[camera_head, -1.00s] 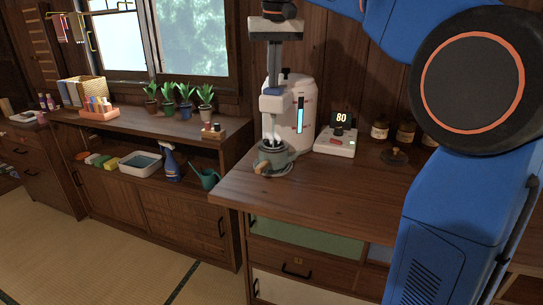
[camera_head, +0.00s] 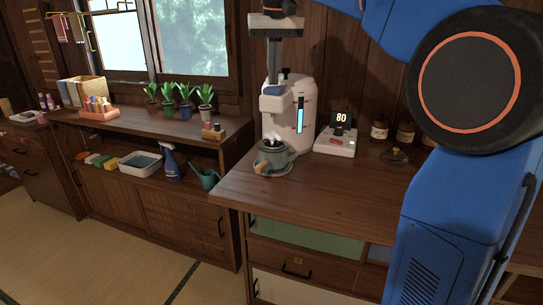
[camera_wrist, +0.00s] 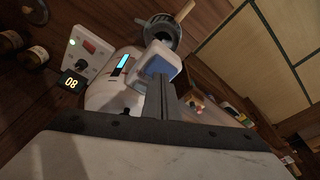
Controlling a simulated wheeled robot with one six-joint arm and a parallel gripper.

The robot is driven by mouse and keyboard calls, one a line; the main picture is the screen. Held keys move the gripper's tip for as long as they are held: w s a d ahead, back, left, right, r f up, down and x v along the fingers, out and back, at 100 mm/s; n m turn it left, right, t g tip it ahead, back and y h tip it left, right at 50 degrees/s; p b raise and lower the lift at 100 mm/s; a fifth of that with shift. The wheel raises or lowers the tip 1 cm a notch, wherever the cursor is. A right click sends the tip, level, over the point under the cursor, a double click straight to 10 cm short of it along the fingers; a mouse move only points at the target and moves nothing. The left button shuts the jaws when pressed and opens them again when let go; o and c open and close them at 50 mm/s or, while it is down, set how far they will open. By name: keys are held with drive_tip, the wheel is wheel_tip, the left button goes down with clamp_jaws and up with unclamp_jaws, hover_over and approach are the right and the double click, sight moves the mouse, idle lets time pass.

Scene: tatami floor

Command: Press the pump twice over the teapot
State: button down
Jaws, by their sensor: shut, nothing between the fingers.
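The white pump dispenser (camera_head: 300,112) stands at the back of the wooden counter, with a lit blue level strip on its front. Its pump head has a blue-grey pad on top (camera_head: 273,90), also seen in the wrist view (camera_wrist: 158,66). The grey-green teapot (camera_head: 273,156) stands open under the spout; it also shows in the wrist view (camera_wrist: 160,30). My gripper (camera_head: 273,80) is shut and empty, pointing down over the pad. Its fingers (camera_wrist: 161,82) overlap the pad in the wrist view. I cannot tell whether they touch it. No stream shows below the spout.
A device with a display reading 80 (camera_head: 341,134) stands right of the dispenser. A dark lid (camera_head: 396,156) and several jars (camera_head: 379,131) are further right. The counter front (camera_head: 300,195) is clear. A lower shelf unit with potted plants (camera_head: 185,98) stands left.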

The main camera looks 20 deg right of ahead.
drive_tip(key=shift+f, duration=0.95)
drive_tip(key=shift+r, duration=1.1)
drive_tip(key=shift+r, duration=3)
drive_tip(key=shift+a, duration=0.1)
